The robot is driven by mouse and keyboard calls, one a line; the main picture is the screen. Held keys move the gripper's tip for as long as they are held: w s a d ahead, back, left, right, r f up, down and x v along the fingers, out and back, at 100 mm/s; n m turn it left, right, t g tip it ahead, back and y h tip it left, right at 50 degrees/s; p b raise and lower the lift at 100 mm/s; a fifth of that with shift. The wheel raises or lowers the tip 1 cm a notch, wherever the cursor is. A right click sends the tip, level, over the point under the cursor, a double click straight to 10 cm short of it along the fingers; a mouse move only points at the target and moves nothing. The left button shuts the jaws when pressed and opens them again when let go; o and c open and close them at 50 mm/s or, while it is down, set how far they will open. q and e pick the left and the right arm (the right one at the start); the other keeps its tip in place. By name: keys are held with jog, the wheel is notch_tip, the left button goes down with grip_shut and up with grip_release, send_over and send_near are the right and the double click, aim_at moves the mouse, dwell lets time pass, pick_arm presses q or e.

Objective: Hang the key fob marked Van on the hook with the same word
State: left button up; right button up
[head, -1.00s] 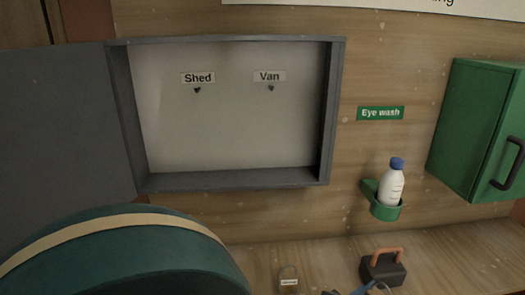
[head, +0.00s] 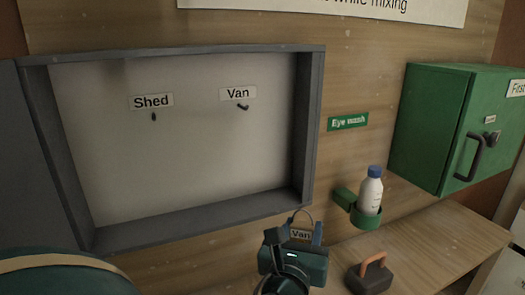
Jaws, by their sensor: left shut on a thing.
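The key fob marked Van (head: 301,235) is a small tag with a dark label and a thin wire loop standing up above it. My left gripper (head: 296,241) is shut on the fob and holds it upright, below the lower right corner of the key cabinet. The hook under the word Van (head: 243,107) is a small dark peg on the cabinet's pale back panel and is bare. It is up and to the left of the fob in the picture, with the two apart. The hook under the word Shed (head: 154,117) is also bare. My right gripper is not in view.
The grey key cabinet (head: 308,130) is open, with raised side walls and its door swung left. An eye wash bottle (head: 370,192) in a green holder, a green first aid cabinet (head: 430,130) and a dark block with an orange handle (head: 371,277) are to the right.

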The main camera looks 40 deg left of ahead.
pick_arm(q)
jog(key=a+r+n+g+y, duration=0.4)
jog(key=r+n+y, duration=0.15)
jog(key=r, duration=0.45)
jog(key=n+g+y, duration=0.4)
jog(key=n+g, duration=0.1)
send_near(243, 122)
jog(key=shift+m, duration=0.25)
jog(key=shift+r+x, duration=0.1)
jog(key=shift+x, duration=1.2)
jog(key=shift+r+x, duration=0.15)
jog(key=shift+x, duration=1.15)
jog(key=shift+w+a+f, duration=0.25)
jog(key=shift+a+f, duration=0.1)
jog(key=shift+a, duration=0.3)
jog(key=o, duration=1.1)
jog(key=shift+c, duration=0.2)
